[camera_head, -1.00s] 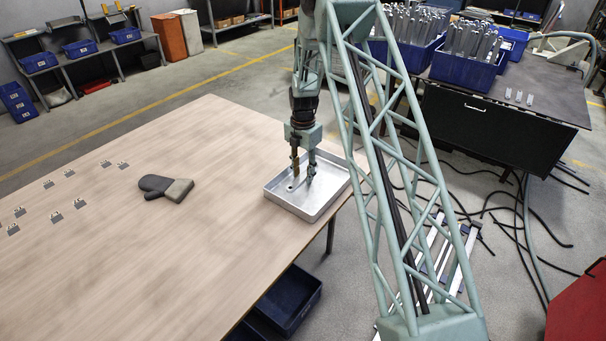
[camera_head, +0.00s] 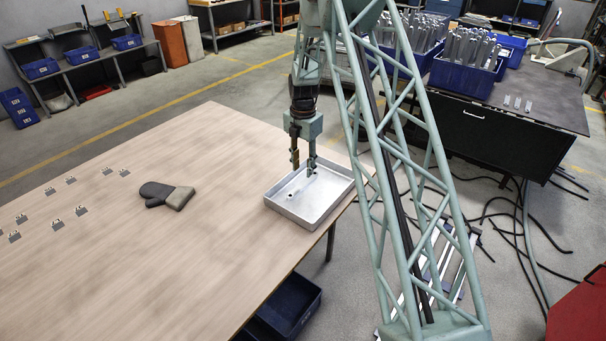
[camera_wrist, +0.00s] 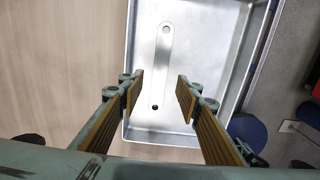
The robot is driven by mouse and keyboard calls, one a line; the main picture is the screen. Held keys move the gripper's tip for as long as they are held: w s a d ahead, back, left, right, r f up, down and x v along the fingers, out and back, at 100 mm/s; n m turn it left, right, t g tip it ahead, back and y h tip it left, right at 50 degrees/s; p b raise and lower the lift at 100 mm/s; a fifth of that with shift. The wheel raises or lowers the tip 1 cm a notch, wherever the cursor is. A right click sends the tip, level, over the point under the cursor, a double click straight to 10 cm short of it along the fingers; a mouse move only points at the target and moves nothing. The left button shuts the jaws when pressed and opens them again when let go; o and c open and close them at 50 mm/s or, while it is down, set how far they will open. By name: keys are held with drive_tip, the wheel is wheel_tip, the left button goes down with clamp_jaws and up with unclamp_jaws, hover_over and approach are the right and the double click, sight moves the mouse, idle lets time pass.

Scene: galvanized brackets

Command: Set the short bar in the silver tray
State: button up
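The silver tray (camera_head: 330,207) sits on the wooden table near its right edge. A short metal bar (camera_wrist: 162,65) with a hole near each end lies flat in the tray in the wrist view. It is hard to make out in the head view, where a dark hole shows on the tray floor. My gripper (camera_head: 304,170) hangs over the tray, pointing down. In the wrist view my gripper (camera_wrist: 160,90) has its two fingers wide apart, with nothing between them. The bar lies below the gap, apart from the fingers.
A grey work glove (camera_head: 167,195) lies on the table left of the tray. Several small grey pieces (camera_head: 57,224) lie at the table's left. Blue bins with bars (camera_head: 466,72) stand on a dark bench at the back right. The table (camera_head: 190,270) is mostly clear.

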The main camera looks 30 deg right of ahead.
drive_tip(key=shift+r+p, duration=0.3)
drive_tip(key=shift+r, duration=2.1)
